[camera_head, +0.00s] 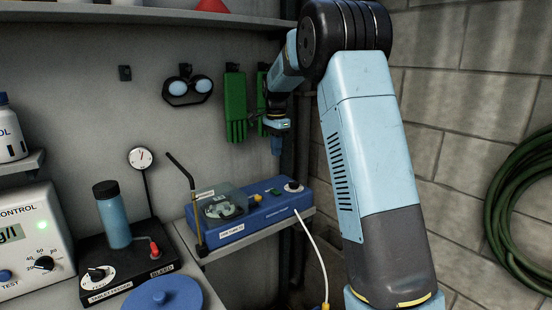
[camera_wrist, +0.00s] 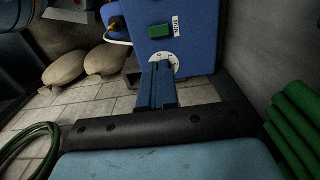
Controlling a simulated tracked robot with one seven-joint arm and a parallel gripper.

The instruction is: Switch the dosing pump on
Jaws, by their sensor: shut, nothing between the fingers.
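The dosing pump (camera_head: 255,222) is a long blue box with a clear-covered pump head (camera_head: 222,207) on a small shelf against the wall. A green switch (camera_head: 274,191) and a white round dial (camera_head: 293,186) sit on its top near the right end. In the wrist view the blue top (camera_wrist: 199,50) shows the green switch (camera_wrist: 160,31) beside a small white label, and the dial (camera_wrist: 168,58) partly hidden behind my fingers. My gripper (camera_head: 276,150) is shut and empty, pointing down above the pump's right end, apart from it. Its blue fingers (camera_wrist: 158,68) also show in the wrist view.
Green gloves (camera_head: 235,105) and goggles (camera_head: 187,88) hang on the wall behind. A yellow tube (camera_head: 195,205) stands at the pump's left end. A white hose (camera_head: 317,245) runs off its right side. A test kit with a blue bottle (camera_head: 116,220) stands left.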

